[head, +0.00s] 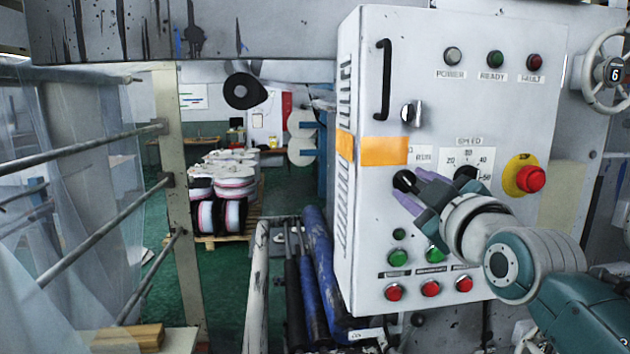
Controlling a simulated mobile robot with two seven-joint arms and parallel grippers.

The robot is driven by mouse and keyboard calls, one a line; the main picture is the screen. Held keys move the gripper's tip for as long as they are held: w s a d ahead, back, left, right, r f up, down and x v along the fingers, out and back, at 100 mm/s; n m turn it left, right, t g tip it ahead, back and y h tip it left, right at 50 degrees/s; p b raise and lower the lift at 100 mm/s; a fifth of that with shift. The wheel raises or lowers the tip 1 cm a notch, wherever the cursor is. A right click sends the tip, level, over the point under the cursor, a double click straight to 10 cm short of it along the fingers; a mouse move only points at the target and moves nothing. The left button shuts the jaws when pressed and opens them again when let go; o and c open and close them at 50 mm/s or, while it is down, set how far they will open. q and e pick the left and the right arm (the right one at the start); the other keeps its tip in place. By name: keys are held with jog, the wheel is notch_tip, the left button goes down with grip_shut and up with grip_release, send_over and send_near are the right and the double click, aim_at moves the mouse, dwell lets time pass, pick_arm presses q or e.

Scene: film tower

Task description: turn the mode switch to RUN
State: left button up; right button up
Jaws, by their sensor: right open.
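The mode switch (402,179) is a black round knob on the grey control cabinet's front face, left of the speed dial. A small white label (421,154) sits above and right of it; its lettering is too small to read surely. My right gripper (406,183) reaches in from the right with its purple fingers apart, one above and one below the right side of the knob. I cannot tell whether the fingers touch it. They hide part of the knob, and its pointer direction is unclear. My left gripper is not in view.
The speed dial (466,174) sits close above my gripper. A red emergency button (530,179) on a yellow base is to the right. Green buttons (397,258) and red buttons (431,288) lie below. A black handle (383,80) stands out at upper left.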

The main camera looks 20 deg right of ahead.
jog(key=shift+c, duration=0.2)
grip_shut()
dwell(0.4)
